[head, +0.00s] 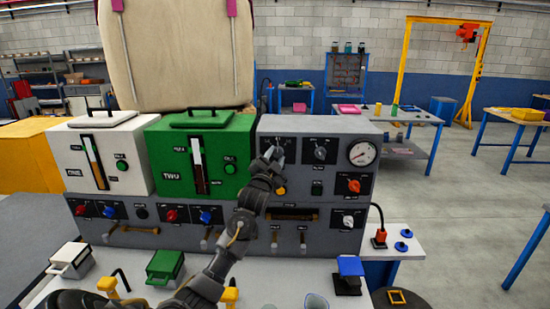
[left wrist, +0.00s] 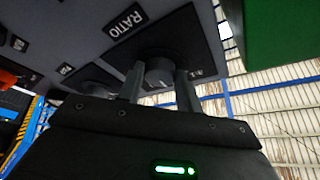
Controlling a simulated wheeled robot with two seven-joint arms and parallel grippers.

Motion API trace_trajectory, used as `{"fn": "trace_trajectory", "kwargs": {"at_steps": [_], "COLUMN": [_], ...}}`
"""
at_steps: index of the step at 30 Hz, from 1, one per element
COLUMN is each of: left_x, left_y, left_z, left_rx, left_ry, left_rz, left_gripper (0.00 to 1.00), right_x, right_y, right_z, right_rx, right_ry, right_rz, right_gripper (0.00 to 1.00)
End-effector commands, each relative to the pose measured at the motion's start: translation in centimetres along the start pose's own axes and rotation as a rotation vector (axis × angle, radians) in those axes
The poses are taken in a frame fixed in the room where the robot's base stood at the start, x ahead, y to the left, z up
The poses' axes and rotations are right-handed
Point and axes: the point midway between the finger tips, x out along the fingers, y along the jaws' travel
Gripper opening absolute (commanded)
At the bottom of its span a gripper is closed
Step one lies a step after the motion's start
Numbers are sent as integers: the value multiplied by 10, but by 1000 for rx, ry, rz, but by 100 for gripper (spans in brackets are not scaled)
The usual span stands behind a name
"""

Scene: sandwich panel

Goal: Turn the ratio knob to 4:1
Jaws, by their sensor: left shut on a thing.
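The ratio knob (left wrist: 159,72) is a dark round knob on a black plate, under a label reading RATIO (left wrist: 126,20) in the left wrist view. My left gripper (left wrist: 160,84) has one finger on each side of it and is shut on it. In the head view my left gripper (head: 272,158) reaches up to the upper left of the grey control panel (head: 336,128) and covers most of this knob. The knob's pointer and scale marks cannot be read. My right gripper is not in view.
Right of the gripper are another dark knob (head: 320,152), a round gauge (head: 362,154) and an orange knob (head: 354,186). A green box marked TWO (head: 222,148) stands close on the left. A blue-topped block (head: 349,268) stands on the white bench in front.

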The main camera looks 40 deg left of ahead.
Motion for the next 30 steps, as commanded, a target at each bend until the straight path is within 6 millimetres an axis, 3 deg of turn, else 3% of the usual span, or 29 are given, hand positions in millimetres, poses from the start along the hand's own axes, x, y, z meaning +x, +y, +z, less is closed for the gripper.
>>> {"fn": "trace_trajectory", "kwargs": {"at_steps": [5, 6, 10, 20, 23, 30], "left_x": [0, 0, 0, -3, -13, -61], "left_y": [1, 1, 1, 1, 2, 4], "left_z": [1, 1, 0, 1, 2, 3], "left_rx": [0, 0, -1, -1, -1, -1], "left_ry": [-1, -1, -1, 0, 1, 2], "left_rz": [1, 1, 1, 0, 0, 0], "left_gripper": [12, 39, 56, 57, 57, 57], "right_x": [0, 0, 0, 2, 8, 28], "right_y": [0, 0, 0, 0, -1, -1], "right_z": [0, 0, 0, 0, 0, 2], "right_rx": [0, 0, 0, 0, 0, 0], "right_ry": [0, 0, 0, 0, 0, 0], "right_rz": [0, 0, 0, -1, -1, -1], "right_gripper": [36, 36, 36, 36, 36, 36]}}
